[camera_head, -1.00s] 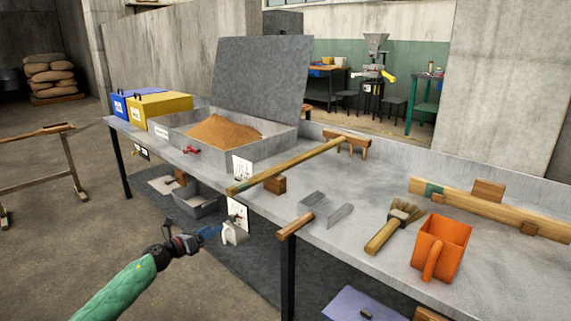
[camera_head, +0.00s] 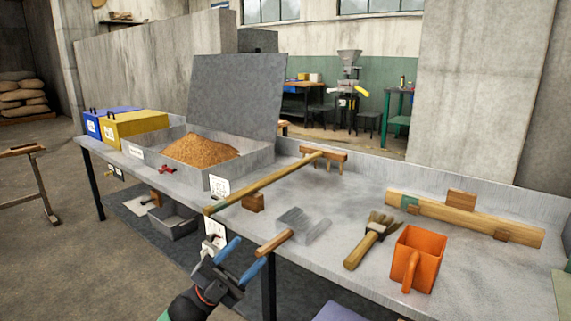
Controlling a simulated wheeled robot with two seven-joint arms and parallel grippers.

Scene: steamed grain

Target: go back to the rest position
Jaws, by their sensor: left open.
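My left gripper (camera_head: 240,262) is in the lower middle of the head view, in front of the table's front edge. Its two blue fingers are spread apart with nothing between them. Its right finger shows close to the wooden handle of a flat metal tool (camera_head: 300,224); I cannot tell whether they touch. My right gripper is not in view.
The grey table (camera_head: 345,272) holds a metal box of grain (camera_head: 200,150) with its lid up, a wooden rake (camera_head: 265,184), a brush (camera_head: 370,240), an orange scoop (camera_head: 417,258), and blue (camera_head: 105,120) and yellow boxes (camera_head: 140,124). Open floor (camera_head: 60,255) lies left.

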